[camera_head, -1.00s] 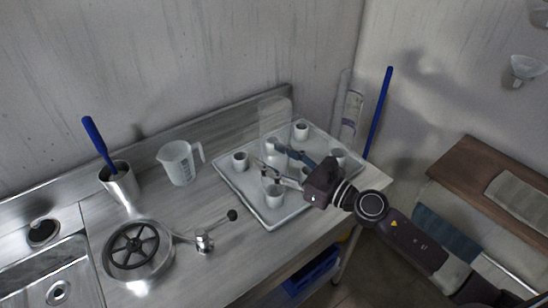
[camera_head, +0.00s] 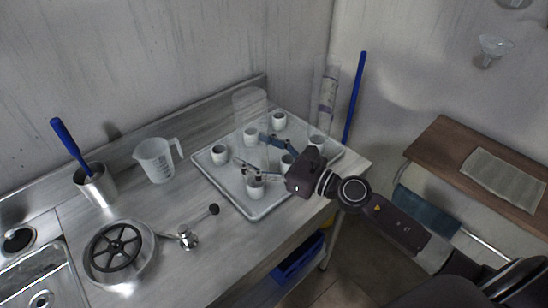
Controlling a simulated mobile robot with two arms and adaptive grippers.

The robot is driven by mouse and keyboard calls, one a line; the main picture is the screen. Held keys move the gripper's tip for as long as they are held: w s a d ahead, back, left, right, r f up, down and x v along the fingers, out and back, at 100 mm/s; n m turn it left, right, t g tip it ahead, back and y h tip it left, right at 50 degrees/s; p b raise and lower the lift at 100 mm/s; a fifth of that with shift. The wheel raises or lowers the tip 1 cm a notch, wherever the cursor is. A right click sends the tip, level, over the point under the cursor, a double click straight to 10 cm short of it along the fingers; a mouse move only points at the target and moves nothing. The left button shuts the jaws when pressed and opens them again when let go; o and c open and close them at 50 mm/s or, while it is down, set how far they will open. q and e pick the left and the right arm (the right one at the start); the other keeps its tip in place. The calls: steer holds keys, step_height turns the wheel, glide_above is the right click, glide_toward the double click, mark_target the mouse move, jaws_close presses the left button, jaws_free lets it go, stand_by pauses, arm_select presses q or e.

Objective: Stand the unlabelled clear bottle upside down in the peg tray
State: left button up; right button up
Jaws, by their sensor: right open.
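The unlabelled clear bottle (camera_head: 250,103) is faint and see-through. It appears to stand upside down, base up, over the front white peg cup (camera_head: 256,189) of the peg tray (camera_head: 213,181); its lower end is hard to make out. My right gripper (camera_head: 252,151) comes from the right, its fingers open on either side of the bottle's lower part. I cannot tell whether a finger touches it. A second clear bottle with a pale label (camera_head: 328,93) stands at the tray's back right corner. My left gripper is out of view.
Other white cups stand on the tray, several of them empty. A wooden shelf (camera_head: 470,170) is at right.

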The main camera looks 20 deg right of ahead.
steer(key=v, duration=1.1)
steer(key=w+d+m+t+h, duration=0.1)
steer(key=d+m+t+h, duration=0.55)
steer(key=m, duration=1.25)
steer(key=s+d+f+m+g+h, duration=0.3)
steer(key=s+f+m+g+h, duration=0.2)
steer(key=f+m+g+h, duration=0.55)
steer(key=s+a+f+m+g+y, duration=0.45)
steer(key=s+a+m, duration=0.2)
steer(key=s, duration=0.25)
steer(key=s+a+f+m+g+y, duration=0.3)
steer(key=s+a+f+m, duration=0.2)
steer(key=s+a, duration=0.3)
step_height(320, 180, down, 25)
steer(key=s+d, duration=0.2)
steer(key=s+d+f+g, duration=0.2)
steer(key=s+f, duration=1.6)
steer(key=shift+d+h, duration=0.4)
steer(key=shift+h, duration=0.05)
